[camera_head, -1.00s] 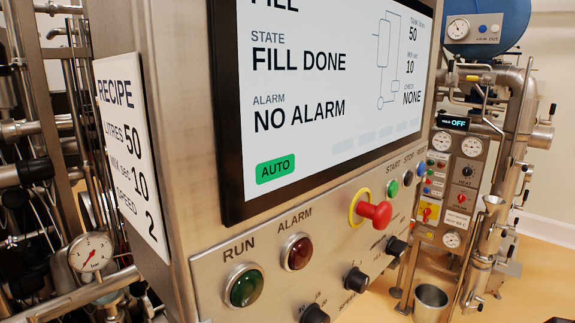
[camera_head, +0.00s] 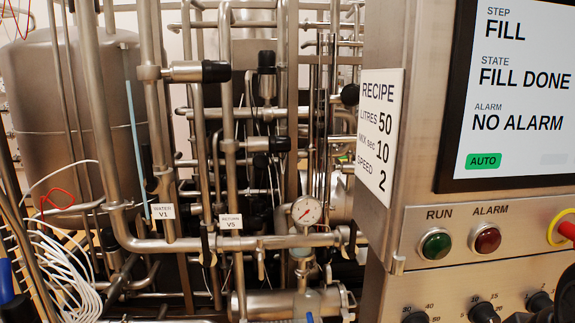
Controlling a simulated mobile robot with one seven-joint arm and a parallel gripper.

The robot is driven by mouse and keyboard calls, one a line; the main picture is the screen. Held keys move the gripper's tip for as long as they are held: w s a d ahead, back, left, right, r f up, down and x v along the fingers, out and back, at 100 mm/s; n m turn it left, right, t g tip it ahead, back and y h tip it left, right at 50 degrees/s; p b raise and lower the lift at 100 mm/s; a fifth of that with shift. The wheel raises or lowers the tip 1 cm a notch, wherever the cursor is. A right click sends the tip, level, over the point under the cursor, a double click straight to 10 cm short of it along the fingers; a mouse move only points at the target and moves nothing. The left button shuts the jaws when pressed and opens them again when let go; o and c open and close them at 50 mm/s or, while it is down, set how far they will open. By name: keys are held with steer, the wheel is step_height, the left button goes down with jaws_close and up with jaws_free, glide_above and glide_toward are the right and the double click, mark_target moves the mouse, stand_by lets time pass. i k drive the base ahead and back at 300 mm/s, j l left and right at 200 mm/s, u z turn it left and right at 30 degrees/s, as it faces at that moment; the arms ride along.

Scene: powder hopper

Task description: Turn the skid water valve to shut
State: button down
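A white tag reading WATER V1 (camera_head: 162,211) hangs on an upright steel pipe left of centre in the head view. The valve's handle and its setting cannot be made out among the pipes around the tag. A second tag reading RETURN V5 (camera_head: 230,221) is to its right, on a neighbouring pipe. My gripper is not in view.
A pressure gauge (camera_head: 306,211) sits on the pipework right of the tags. A large steel tank (camera_head: 75,110) stands at left, with white cables (camera_head: 62,265) below. The control panel's screen (camera_head: 515,90) reads FILL DONE and NO ALARM. Pipes crowd the middle.

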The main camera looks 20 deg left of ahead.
mark_target(151, 186)
steer(key=u, duration=1.7)
